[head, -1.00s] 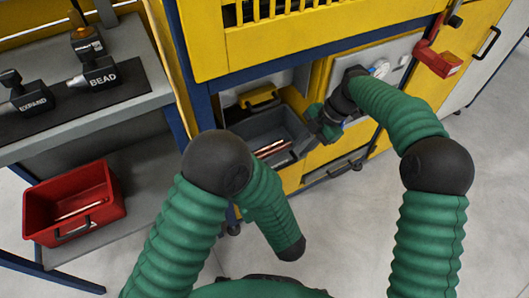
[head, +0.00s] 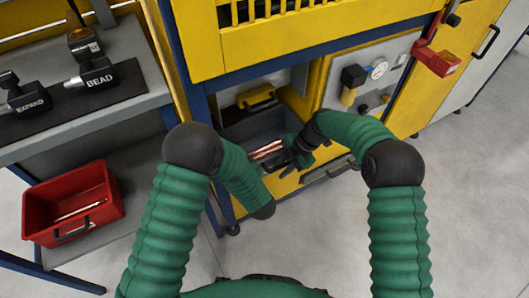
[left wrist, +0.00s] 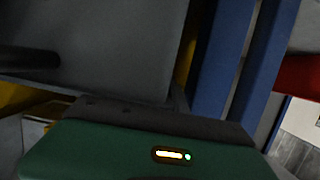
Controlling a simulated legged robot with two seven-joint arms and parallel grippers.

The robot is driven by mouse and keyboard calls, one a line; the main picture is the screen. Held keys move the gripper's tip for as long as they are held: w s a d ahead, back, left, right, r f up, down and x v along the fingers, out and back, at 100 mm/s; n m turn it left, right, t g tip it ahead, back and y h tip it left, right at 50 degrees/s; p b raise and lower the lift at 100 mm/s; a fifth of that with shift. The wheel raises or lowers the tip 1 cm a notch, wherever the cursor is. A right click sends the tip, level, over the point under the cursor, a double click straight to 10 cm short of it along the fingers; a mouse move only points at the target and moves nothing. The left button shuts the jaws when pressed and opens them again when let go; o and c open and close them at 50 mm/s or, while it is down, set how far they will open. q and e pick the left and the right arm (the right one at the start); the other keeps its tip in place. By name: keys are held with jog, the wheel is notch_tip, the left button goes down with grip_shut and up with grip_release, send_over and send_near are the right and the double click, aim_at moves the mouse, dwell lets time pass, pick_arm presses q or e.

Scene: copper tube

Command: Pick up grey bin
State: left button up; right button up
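The grey bin (head: 240,130) sits in the low recess of the yellow machine, with copper tubes (head: 264,150) in it. My right gripper (head: 290,154) is at the bin's right front part, beside the tubes. Its fingers are too small and dark to tell open from shut, or whether they touch the bin. My left arm reaches in front of the recess at the left; its fingers are hidden in the head view. The left wrist view shows a large grey surface (left wrist: 110,45) very close, perhaps the bin's side, above my green gripper housing, and no clear fingertips.
A red bin (head: 35,208) with a copper tube stands on the lower shelf of the grey bench at left. Blue machine posts (left wrist: 222,60) stand close to my left wrist. A yellow block (head: 256,98) lies behind the grey bin. The floor at right is clear.

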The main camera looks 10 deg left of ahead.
pick_arm(q)
jog(key=shift+c, duration=0.5)
pick_arm(e)
jog(key=shift+c, duration=0.4)
pick_arm(q)
grip_shut()
pick_arm(e)
grip_shut()
pick_arm(q)
jog(key=shift+d, duration=0.15)
pick_arm(e)
jog(key=shift+w+a+r, duration=0.1)
jog(key=shift+w, duration=0.05)
